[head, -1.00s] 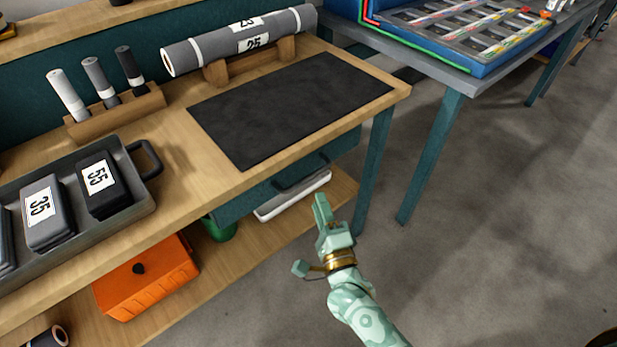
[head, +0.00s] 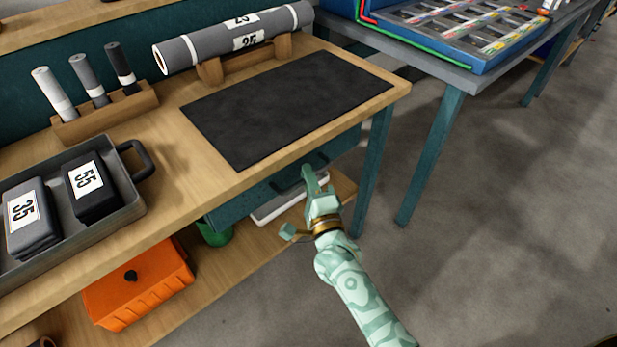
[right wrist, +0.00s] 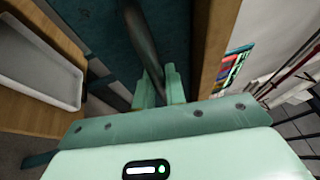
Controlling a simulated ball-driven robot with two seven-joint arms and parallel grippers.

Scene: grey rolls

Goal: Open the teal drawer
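The teal drawer (head: 240,207) sits under the bench top, and its front looks flush with the bench. Its dark bar handle (head: 285,187) is partly hidden behind my right gripper (head: 310,180). In the right wrist view the handle (right wrist: 147,45) runs down between the two pale green fingers of my right gripper (right wrist: 160,88). The fingers stand apart, one on each side of the bar; firm contact cannot be made out. My left gripper is not in view.
A white tray (head: 262,215), a green container (head: 213,235) and an orange box (head: 140,285) are on the shelf below. A bench leg (head: 372,170) stands right of the drawer. The floor (head: 500,250) in front is clear.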

